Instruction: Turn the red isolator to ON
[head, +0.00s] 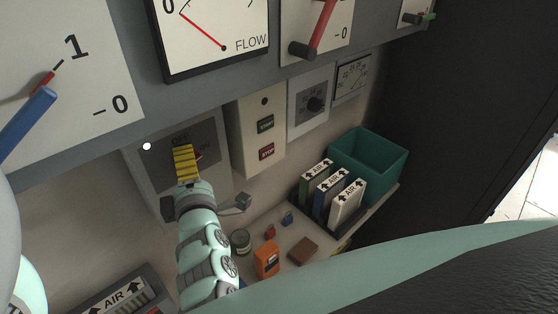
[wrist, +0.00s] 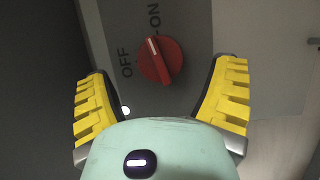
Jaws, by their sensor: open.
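The red isolator (wrist: 160,60) is a round red knob with a white pointer line on a grey panel, with OFF and ON printed beside it. In the wrist view the pointer faces up and slightly left, toward the ON side; I cannot tell if it sits exactly on a mark. My gripper (wrist: 162,75) is open, its yellow fingers on either side of the knob and apart from it in the picture.
A start/stop box (head: 264,145) stands right of the isolator panel (head: 215,170). Below are several AIR boxes (head: 330,195), a teal bin (head: 372,158), an orange device (head: 266,260) and a brown block (head: 303,250). A gauge and levers (head: 325,25) are above.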

